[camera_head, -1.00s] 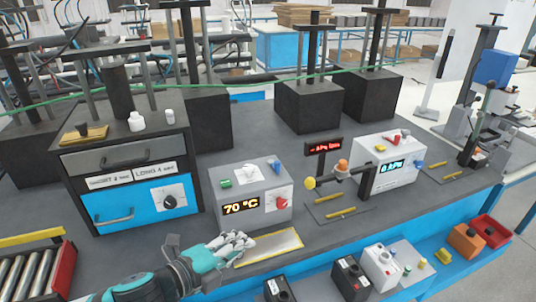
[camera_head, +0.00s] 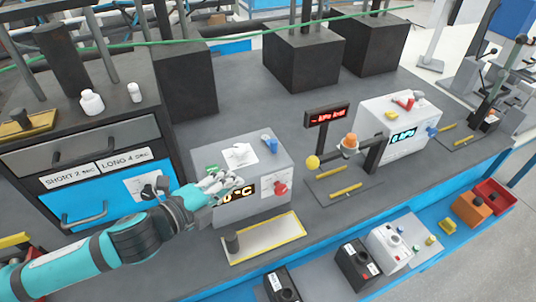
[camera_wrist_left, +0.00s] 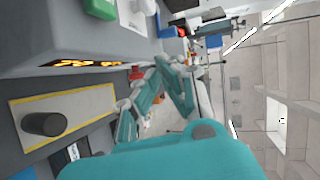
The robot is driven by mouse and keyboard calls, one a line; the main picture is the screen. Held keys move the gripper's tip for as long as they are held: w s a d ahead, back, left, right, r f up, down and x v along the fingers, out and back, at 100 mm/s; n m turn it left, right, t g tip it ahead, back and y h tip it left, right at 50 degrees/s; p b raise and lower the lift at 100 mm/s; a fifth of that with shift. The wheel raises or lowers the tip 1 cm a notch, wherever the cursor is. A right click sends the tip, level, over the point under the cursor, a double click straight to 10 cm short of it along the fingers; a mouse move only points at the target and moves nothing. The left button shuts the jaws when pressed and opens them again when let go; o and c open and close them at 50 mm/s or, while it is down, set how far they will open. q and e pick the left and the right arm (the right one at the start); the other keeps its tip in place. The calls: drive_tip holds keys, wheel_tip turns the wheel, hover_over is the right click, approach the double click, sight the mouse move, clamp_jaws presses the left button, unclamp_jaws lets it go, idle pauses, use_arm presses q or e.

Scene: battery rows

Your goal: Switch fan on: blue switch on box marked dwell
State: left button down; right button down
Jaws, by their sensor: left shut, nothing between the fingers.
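A grey box (camera_head: 245,200) with an orange °C display stands mid-table. Its top carries a blue switch (camera_head: 270,143), a white lever on a white label (camera_head: 238,155) and a green piece (camera_head: 212,169). A red knob (camera_head: 277,189) is on its front. I cannot read the word dwell on any box. My left gripper (camera_head: 226,183) is shut and empty, in front of the grey box's upper left front, partly covering the display. The blue switch lies beyond it to the right. In the left wrist view, the green piece (camera_wrist_left: 100,8) and display (camera_wrist_left: 85,63) show.
A drawer cabinet (camera_head: 100,150) marked SHORT and LONG stands left. A yellow-edged plate (camera_head: 275,238) with a dark cylinder (camera_head: 232,241) lies in front of the grey box. A white kPa box (camera_head: 397,125) stands right. Small labelled boxes (camera_head: 352,265) line the front edge.

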sight(269, 164)
use_arm(q)
drive_tip(key=p+x, duration=0.1)
drive_tip(key=x, duration=0.3)
drive_tip(key=p+x, duration=0.1)
drive_tip(key=x, duration=0.4)
drive_tip(key=r+p+x, duration=0.1)
drive_tip(key=x, duration=0.3)
drive_tip(key=shift+w+d+p, duration=0.25)
drive_tip(key=shift+w+p, duration=0.15)
drive_tip(key=shift+w, duration=0.1)
